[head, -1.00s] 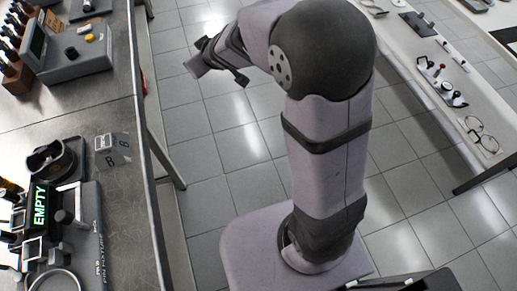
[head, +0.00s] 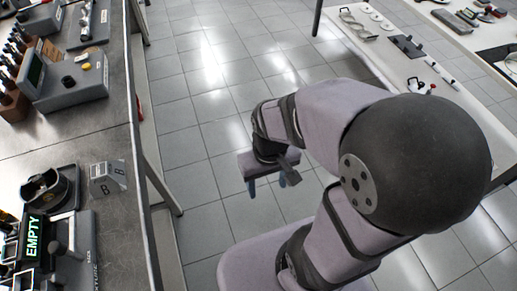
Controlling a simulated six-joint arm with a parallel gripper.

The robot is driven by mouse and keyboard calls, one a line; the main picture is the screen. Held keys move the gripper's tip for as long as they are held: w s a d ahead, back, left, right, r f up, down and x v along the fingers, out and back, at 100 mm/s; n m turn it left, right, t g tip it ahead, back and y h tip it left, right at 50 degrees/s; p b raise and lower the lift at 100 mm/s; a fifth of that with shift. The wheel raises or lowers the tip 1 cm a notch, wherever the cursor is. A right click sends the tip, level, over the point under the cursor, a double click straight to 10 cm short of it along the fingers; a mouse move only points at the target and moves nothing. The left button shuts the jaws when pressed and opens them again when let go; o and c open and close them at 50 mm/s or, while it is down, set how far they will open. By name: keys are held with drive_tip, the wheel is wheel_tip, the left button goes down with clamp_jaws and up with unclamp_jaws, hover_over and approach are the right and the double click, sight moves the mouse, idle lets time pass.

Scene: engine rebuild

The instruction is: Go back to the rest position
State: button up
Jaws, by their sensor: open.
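My gripper (head: 268,183) is in the middle of the head view, above the tiled floor in the gap between the two benches. Its two fingers point down and stand apart, with nothing seen between them. My arm is folded, with its large dark elbow joint at the right of the view. The gripper is clear of both benches and touches nothing that I can see.
The left bench (head: 124,195) holds a grey box with a screen (head: 70,82), a block marked B (head: 107,178), and a fixture with a lit EMPTY sign (head: 33,237). A white bench (head: 385,62) with small parts stands at the right. Open floor (head: 205,140) lies between.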

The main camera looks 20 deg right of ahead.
wheel_tip(320, 180, up, 7)
drive_tip(key=p, duration=0.6)
drive_tip(key=shift+p, duration=0.35)
idle(0.4)
